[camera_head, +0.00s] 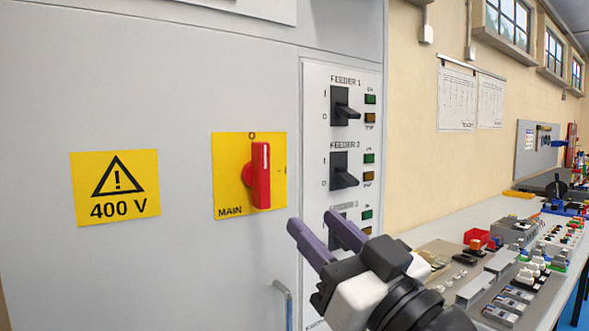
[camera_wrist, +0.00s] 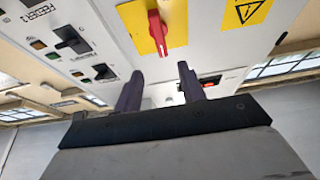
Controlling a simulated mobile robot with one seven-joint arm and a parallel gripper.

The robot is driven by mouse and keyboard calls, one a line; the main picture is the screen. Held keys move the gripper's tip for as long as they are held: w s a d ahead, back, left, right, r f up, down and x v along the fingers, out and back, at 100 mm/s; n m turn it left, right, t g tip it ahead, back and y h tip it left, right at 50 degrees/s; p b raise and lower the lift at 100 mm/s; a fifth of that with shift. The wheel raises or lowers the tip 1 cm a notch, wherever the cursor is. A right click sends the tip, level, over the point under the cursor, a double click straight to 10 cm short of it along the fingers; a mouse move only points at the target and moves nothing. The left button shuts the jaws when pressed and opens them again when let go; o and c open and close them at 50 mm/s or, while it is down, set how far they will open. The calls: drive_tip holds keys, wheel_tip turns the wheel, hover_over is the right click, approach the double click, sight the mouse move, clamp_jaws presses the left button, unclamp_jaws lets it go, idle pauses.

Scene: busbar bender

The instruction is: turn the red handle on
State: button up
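The red handle (camera_head: 261,176) is on a yellow plate marked MAIN (camera_head: 228,180) on a grey cabinet door. It stands vertical, with an O mark above it. It also shows in the wrist view (camera_wrist: 157,35), near the top, ahead of the gap between my fingers. My gripper (camera_head: 312,222) has two purple fingers, apart, with nothing between them. In the head view it is below and to the right of the handle, not touching it. The fingers (camera_wrist: 160,74) also show apart in the wrist view.
A yellow 400 V sign (camera_head: 116,187) is left of the handle. A feeder panel with black switches (camera_head: 344,105) is to the right. A grey door pull (camera_head: 285,300) is below. A workbench with trays and parts (camera_head: 500,262) stands along the right wall.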

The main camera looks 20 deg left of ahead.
sight(266, 174)
drive_tip(key=p+x, duration=0.4)
drive_tip(key=x, duration=0.9)
drive_tip(key=shift+w+a, duration=0.2)
drive_tip(key=shift+a, duration=0.15)
drive_tip(key=shift+c, duration=0.4)
clamp_jaws()
